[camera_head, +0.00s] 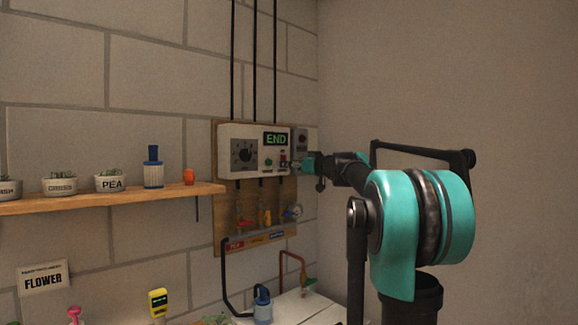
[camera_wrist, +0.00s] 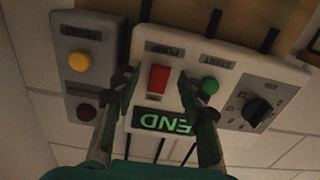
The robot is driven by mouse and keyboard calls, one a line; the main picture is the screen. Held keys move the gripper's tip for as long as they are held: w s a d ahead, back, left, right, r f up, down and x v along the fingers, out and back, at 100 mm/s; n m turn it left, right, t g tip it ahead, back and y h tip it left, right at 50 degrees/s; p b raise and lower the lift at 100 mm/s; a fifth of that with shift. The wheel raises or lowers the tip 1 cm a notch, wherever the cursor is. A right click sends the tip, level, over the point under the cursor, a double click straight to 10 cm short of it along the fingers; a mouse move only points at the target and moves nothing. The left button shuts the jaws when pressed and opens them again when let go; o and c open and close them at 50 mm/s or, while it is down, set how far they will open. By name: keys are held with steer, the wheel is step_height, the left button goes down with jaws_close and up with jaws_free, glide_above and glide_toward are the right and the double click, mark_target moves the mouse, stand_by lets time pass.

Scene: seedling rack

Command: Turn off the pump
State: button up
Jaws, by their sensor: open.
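A white control box (camera_head: 250,150) is mounted on a wooden board on the wall; its display (camera_head: 275,139) reads END. In the wrist view the box (camera_wrist: 183,65) appears upside down, with a red rocker switch (camera_wrist: 158,78), a green button (camera_wrist: 210,84) and a black dial (camera_wrist: 256,109). My gripper (camera_wrist: 166,84) is open and empty in front of the box, one finger on each side of the red switch. I cannot tell whether it touches. In the head view my gripper (camera_head: 293,165) is at the box's right side.
A grey box with a yellow button (camera_wrist: 78,61) and a dark red button (camera_wrist: 86,112) sits beside the control box. Several valves hang below. A wooden shelf (camera_head: 120,198) with pots is at left. A blue canister (camera_head: 262,307) stands on the white surface below.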

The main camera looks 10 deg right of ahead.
steer(key=shift+w+a, duration=0.1)
steer(key=shift+w, duration=0.1)
jaws_close()
stand_by(0.3)
steer(key=shift+f+t+y, duration=0.15)
steer(key=shift+t+y, duration=0.25)
steer(key=shift+t, duration=0.1)
